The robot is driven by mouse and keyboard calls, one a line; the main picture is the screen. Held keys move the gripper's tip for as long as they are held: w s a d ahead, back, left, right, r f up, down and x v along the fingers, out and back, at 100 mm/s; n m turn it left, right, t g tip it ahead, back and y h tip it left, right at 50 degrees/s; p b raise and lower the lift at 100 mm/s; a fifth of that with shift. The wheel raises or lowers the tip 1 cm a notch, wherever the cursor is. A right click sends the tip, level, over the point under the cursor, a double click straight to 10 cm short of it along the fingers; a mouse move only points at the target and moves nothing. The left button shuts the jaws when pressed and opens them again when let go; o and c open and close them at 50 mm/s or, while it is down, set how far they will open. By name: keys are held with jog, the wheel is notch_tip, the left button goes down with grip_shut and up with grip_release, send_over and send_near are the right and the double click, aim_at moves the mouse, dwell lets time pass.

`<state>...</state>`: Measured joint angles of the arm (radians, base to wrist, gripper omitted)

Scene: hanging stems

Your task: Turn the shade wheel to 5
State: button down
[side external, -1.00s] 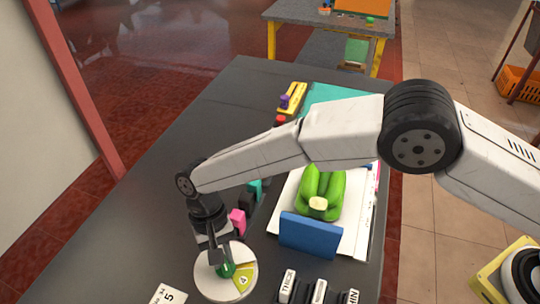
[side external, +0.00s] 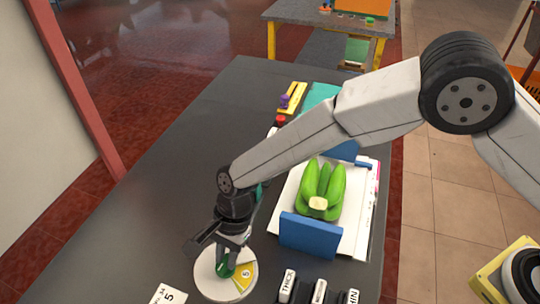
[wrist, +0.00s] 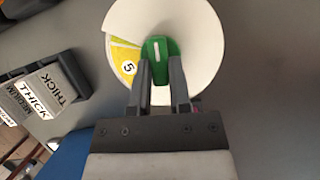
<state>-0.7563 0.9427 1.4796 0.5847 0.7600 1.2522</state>
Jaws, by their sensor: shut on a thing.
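The shade wheel (side external: 211,280) is a white disc lying on the dark table at the front. A yellow sector shows in its window with the number 5 on it, and the disc also fills the top of the wrist view (wrist: 203,45). A green knob (wrist: 155,49) with a white line stands at its middle. My gripper (wrist: 160,75) is shut on the green knob, one finger on each side. In the side external view my gripper (side external: 228,262) comes down onto the knob (side external: 222,270) from above. A white card (side external: 168,295) with a 5 lies beside the wheel.
Blocks labelled THICK (side external: 287,286) and others stand right of the wheel. Behind them are a blue upright panel (side external: 309,236) and green bananas (side external: 322,186) on a white board. A yellow strip (side external: 292,97) lies further back. The table's left part is clear.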

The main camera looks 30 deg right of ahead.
jog(key=shift+m+t, duration=0.3)
jog(key=shift+m, duration=0.6)
jog(key=c, duration=0.6)
grip_release()
jog(key=shift+o, duration=0.2)
jog(key=shift+d+r, duration=0.1)
jog(key=v, duration=0.7)
jog(key=shift+d+r, duration=0.25)
jog(key=shift+r, duration=0.05)
